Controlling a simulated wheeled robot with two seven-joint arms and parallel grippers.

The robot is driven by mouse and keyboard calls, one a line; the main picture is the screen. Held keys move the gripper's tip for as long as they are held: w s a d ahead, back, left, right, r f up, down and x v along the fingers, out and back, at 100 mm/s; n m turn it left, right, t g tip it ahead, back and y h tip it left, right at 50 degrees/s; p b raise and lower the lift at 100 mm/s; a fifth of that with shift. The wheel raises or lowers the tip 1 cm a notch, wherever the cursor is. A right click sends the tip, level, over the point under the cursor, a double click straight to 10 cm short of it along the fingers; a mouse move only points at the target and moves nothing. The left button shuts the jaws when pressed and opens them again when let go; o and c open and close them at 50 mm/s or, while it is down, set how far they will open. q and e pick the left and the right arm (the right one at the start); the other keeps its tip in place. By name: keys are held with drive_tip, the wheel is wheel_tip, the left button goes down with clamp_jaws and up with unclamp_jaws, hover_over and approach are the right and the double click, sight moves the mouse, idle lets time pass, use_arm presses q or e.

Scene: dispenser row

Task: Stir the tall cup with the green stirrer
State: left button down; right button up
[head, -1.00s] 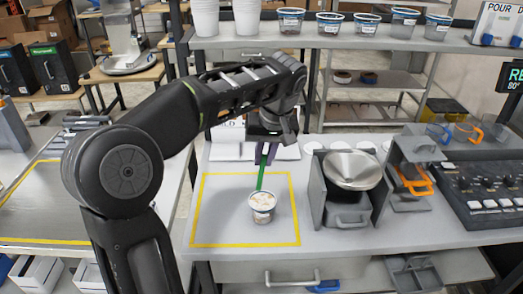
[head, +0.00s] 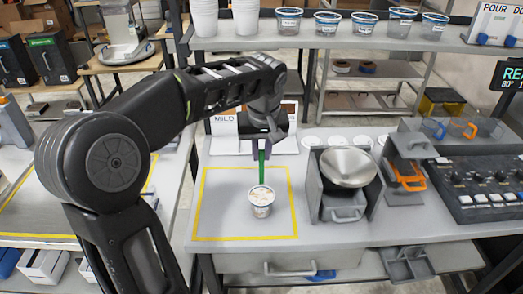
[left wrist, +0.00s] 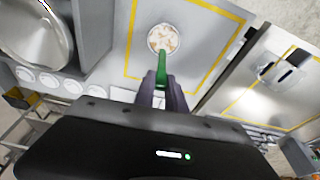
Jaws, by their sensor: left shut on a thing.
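The cup (head: 261,209) with pale, lumpy contents stands upright inside the yellow outline on the counter. The left wrist view shows it from above (left wrist: 162,39). My left gripper (head: 261,158) is above and behind the cup, shut on the green stirrer (head: 261,171). The stirrer points down and looks nearly upright in the head view. Its lower end meets the cup's far rim in the picture; I cannot tell how deep it reaches. In the left wrist view the stirrer (left wrist: 162,68) runs from between the purple fingertips toward the cup. My right gripper is out of view.
A metal bowl (head: 348,166) sits in a grey holder right of the cup. A control panel (head: 486,186) stands farther right. Several cups line the shelf above (head: 326,22). The counter inside the yellow outline (head: 242,238) is clear around the cup.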

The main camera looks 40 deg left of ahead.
use_arm(q)
drive_tip(key=b, duration=0.3)
hover_over(262, 179)
drive_tip(key=shift+s+x, duration=0.15)
drive_tip(key=shift+x, duration=0.85)
drive_tip(key=shift+s+x, duration=0.15)
drive_tip(key=shift+x, duration=0.9)
wheel_tip(262, 179, down, 6)
drive_tip(key=b, duration=0.5)
drive_tip(key=shift+d+f, duration=0.15)
drive_tip(key=shift+f, duration=0.05)
